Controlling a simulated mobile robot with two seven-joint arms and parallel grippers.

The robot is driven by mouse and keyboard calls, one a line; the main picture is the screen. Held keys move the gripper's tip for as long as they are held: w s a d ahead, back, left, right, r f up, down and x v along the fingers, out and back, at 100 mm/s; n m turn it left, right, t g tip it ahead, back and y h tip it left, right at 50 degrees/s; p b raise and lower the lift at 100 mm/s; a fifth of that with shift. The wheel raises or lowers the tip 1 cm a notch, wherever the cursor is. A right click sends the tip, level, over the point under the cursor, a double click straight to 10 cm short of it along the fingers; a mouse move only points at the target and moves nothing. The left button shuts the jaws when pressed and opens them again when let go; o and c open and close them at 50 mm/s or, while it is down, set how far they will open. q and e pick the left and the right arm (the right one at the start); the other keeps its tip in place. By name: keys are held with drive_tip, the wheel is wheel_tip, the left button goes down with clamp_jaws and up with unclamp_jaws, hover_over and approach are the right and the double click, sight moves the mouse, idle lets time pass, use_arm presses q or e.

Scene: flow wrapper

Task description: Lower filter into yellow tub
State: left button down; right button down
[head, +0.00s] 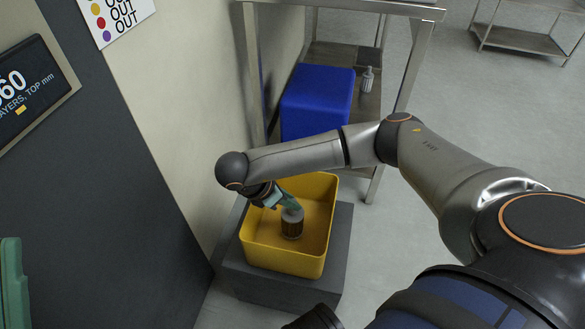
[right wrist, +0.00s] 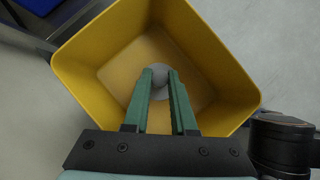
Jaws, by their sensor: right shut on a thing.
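The filter (head: 291,226), a brown ribbed cylinder with a grey top, is upright inside the yellow tub (head: 257,254). My right gripper (head: 292,207) reaches into the tub from the upper left, its green fingers shut on the filter's grey top. In the right wrist view the fingertips close on the round grey top (right wrist: 161,73), with the tub (right wrist: 85,60) around it. I cannot tell whether the filter's base touches the tub floor.
The tub stands on a dark grey block (head: 336,250). A blue bin (head: 318,95) and a small grey-white filter-like item (head: 367,80) sit on a metal rack behind. A dark machine panel (head: 110,190) is close on the left. Open floor lies to the right.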

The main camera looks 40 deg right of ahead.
drive_tip(key=shift+f, duration=0.45)
idle(0.3)
drive_tip(key=c, duration=0.7)
unclamp_jaws()
drive_tip(key=shift+o, duration=0.2)
use_arm(q)
wheel_tip(320, 180, up, 6)
drive_tip(key=p, duration=0.5)
drive_tip(key=shift+s+a+r+p, duration=0.15)
drive_tip(key=shift+a+r+p, duration=0.05)
drive_tip(key=shift+a+p, duration=0.2)
use_arm(e)
drive_tip(key=v, duration=1.2)
drive_tip(key=shift+r, duration=0.3)
use_arm(q)
drive_tip(key=shift+n, duration=0.3)
use_arm(e)
drive_tip(key=shift+a, duration=0.15)
